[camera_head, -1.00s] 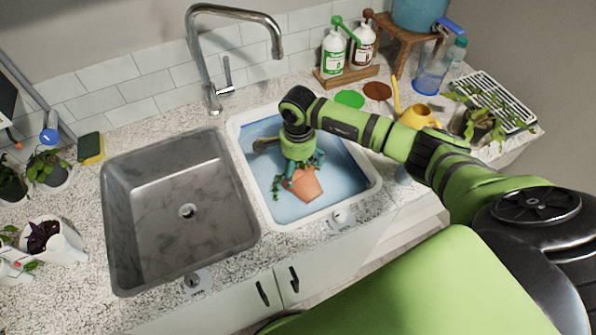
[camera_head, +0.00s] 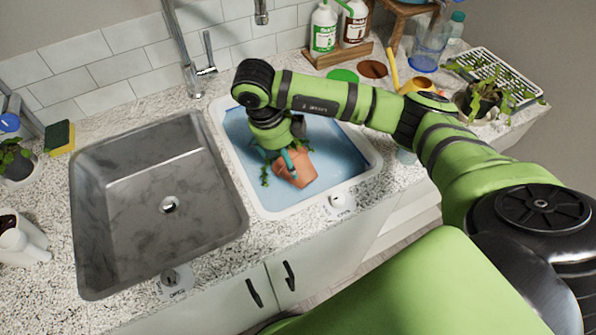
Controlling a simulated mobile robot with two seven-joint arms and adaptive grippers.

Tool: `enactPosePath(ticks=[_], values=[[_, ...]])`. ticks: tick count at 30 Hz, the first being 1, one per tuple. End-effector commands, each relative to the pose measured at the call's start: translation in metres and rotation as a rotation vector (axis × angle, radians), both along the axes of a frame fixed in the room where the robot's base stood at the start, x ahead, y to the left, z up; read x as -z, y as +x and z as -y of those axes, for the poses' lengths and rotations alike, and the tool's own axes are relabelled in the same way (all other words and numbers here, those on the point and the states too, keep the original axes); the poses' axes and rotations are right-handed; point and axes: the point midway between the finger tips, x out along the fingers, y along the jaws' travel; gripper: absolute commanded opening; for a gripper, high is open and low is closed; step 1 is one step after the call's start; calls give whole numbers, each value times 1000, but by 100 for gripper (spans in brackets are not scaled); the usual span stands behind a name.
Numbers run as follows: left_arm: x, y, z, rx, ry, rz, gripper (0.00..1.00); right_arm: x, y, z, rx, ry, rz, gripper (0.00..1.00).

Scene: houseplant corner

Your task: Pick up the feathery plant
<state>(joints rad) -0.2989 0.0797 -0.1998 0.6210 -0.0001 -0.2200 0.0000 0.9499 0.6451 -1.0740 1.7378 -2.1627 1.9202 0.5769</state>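A terracotta pot (camera_head: 297,170) lies tilted in the white-rimmed basin with a blue inside (camera_head: 335,165). Green leaves (camera_head: 265,176) show at the pot's left and upper side; they may be the feathery plant, but the gripper hides much of them. My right arm reaches in from the right, and its gripper (camera_head: 283,157) points down at the pot's upper left side. A teal finger lies against or just in front of the pot. The other finger is mostly hidden, so I cannot tell whether the grip is shut. My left gripper is not in view.
An empty grey sink (camera_head: 150,200) lies left of the basin, with a faucet (camera_head: 190,70) behind. Bottles (camera_head: 323,30), a yellow watering can (camera_head: 412,84), and a potted trailing plant (camera_head: 482,100) stand behind and right. A sponge (camera_head: 60,137) lies at left.

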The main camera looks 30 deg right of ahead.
Motion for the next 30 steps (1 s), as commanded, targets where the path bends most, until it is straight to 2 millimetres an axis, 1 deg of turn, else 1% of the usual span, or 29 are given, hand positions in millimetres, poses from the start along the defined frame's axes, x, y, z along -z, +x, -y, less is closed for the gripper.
enactPosePath(ticks=[1, 3, 6, 9, 11, 17, 22, 25, 30], values=[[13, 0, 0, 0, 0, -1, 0, 6, -2, 0, 72, -19, 23, 100], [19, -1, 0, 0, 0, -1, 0, 5, -5, 1, 168, -40, 49, 100], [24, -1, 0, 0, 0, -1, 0, 3, -8, 1, 266, -62, 79, 100], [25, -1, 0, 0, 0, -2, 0, 2, -9, 2, 319, -73, 96, 100], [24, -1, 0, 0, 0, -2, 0, 4, -10, 3, 335, -77, 100, 100], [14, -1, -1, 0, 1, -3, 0, 21, -10, 9, 339, -79, 98, 100], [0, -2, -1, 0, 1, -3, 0, 44, -10, 17, 339, -80, 97, 100], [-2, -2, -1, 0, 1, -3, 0, 59, -9, 20, 339, -79, 99, 100], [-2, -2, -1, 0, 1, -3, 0, 68, -9, 22, 335, -77, 101, 100]])
